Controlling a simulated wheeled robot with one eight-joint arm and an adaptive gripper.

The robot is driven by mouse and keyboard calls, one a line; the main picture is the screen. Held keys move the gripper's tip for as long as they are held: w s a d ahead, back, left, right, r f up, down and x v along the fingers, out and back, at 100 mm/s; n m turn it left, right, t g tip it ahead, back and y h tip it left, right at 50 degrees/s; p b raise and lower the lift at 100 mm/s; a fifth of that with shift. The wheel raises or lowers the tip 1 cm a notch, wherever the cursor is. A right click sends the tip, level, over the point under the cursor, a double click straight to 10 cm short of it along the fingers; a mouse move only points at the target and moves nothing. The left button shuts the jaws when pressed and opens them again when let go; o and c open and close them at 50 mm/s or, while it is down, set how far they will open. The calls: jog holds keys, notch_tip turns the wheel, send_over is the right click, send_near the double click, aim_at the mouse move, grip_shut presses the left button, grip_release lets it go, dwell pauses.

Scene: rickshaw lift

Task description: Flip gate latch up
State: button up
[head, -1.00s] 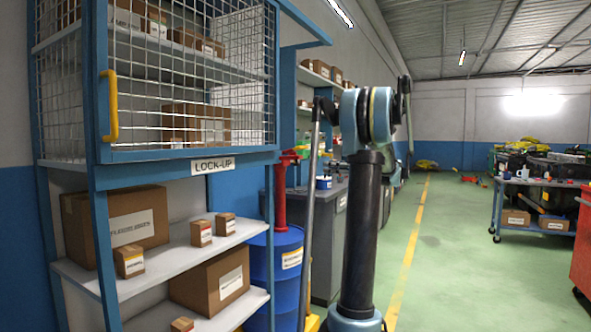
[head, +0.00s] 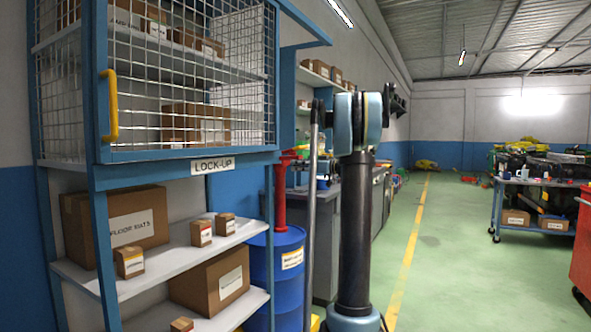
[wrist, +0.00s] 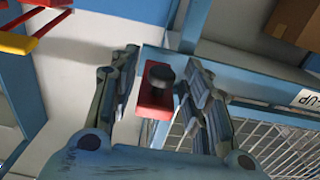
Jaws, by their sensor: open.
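In the wrist view, a red latch block (wrist: 150,101) with a black round knob (wrist: 160,75) sits by the blue frame (wrist: 184,65). My gripper (wrist: 160,60) is open, one finger on each side of the latch. The fingers look apart from the latch, and I cannot tell whether they touch it. In the head view, the blue-framed wire mesh gate (head: 190,92) has a yellow handle (head: 110,105). The latch does not show clearly in the head view, and the fingers cannot be made out there.
The LOCK-UP sign (wrist: 306,101) is upside down in the wrist view. Shelves below the cage hold several boxes, including a large carton (head: 115,225). A blue drum (head: 277,270) stands to the right.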

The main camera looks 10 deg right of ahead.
jog(key=shift+x, duration=0.95)
grip_shut()
jog(key=shift+a, duration=0.1)
